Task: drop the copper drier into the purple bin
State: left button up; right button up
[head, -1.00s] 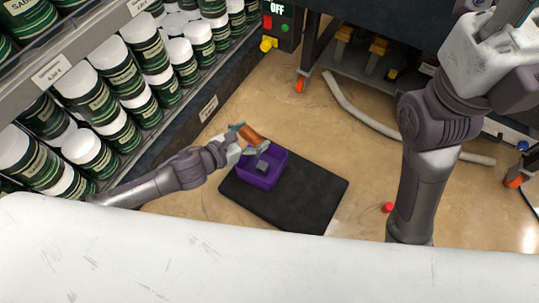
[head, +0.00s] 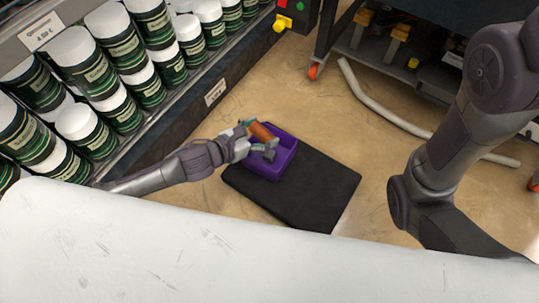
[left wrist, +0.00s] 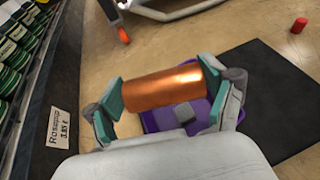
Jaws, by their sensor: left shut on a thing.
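The copper drier (head: 262,132) is an orange-brown metal cylinder. In the left wrist view the copper drier (left wrist: 163,87) lies crosswise between the teal pads of my left gripper (left wrist: 163,90), which is shut on it. In the head view my left gripper (head: 259,139) holds it above the left part of the purple bin (head: 284,163). The purple bin also shows in the left wrist view (left wrist: 153,122), partly hidden behind the drier and gripper. A small grey block (left wrist: 184,113) shows in the bin. My right arm is at the right; its gripper is out of view.
The bin stands on a black mat (head: 310,195) on the tan floor. A shelf of green and white cans (head: 98,72) stands on the left. A red cylinder (left wrist: 299,25) is on the floor.

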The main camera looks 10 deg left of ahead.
pick_arm(q)
jog(key=shift+r, duration=0.1)
jog(key=o, duration=1.2)
jog(key=shift+c, duration=0.2)
jog(key=v, duration=1.2)
